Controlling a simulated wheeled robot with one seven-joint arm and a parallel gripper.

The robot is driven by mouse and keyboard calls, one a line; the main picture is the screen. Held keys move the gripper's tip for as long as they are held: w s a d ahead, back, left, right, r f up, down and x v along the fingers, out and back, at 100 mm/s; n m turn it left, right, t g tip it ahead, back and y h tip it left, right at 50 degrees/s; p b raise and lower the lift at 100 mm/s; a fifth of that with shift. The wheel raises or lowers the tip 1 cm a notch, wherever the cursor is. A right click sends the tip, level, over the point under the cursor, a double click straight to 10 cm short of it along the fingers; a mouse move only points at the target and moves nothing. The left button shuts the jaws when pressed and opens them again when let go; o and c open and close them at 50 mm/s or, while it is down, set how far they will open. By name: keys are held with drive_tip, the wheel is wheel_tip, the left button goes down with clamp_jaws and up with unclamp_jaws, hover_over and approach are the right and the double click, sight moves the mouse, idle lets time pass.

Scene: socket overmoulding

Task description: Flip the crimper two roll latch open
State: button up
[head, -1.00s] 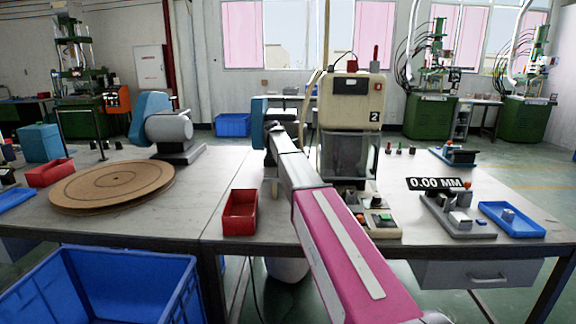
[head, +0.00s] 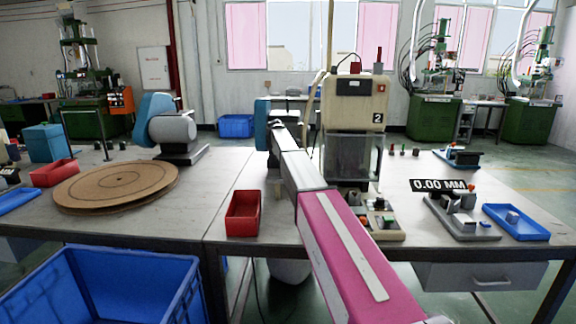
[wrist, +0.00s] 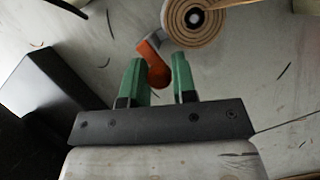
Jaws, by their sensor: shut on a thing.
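Crimper two (head: 360,104) is the cream machine marked 2, with a dark clear-fronted lower part, at the back middle of the table in the head view. In the wrist view, the orange latch (wrist: 156,66) reaches down from a grey piece beside a round tan coiled roll (wrist: 205,20). My gripper (wrist: 157,68) has green fingers on either side of the latch's lower round end, shut on it. In the head view my pink and grey arm reaches up along the crimper's left side. The fingers and latch cannot be made out there.
A red bin (head: 243,212) stands left of my arm. A control box (head: 381,220) sits right of it, below the crimper. A brown turntable (head: 115,187) lies on the left table. A gauge (head: 458,215) and blue tray (head: 516,222) are at right. A dark block (wrist: 45,85) is left of the fingers.

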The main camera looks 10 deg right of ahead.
drive_tip(key=shift+w+a+m+y, duration=0.1)
drive_tip(key=shift+m+y, duration=0.2)
drive_tip(key=shift+m, duration=0.6)
drive_tip(key=shift+w, duration=0.2)
drive_tip(key=o, duration=0.9)
drive_tip(key=shift+c, duration=0.2)
drive_tip(key=shift+r, duration=0.1)
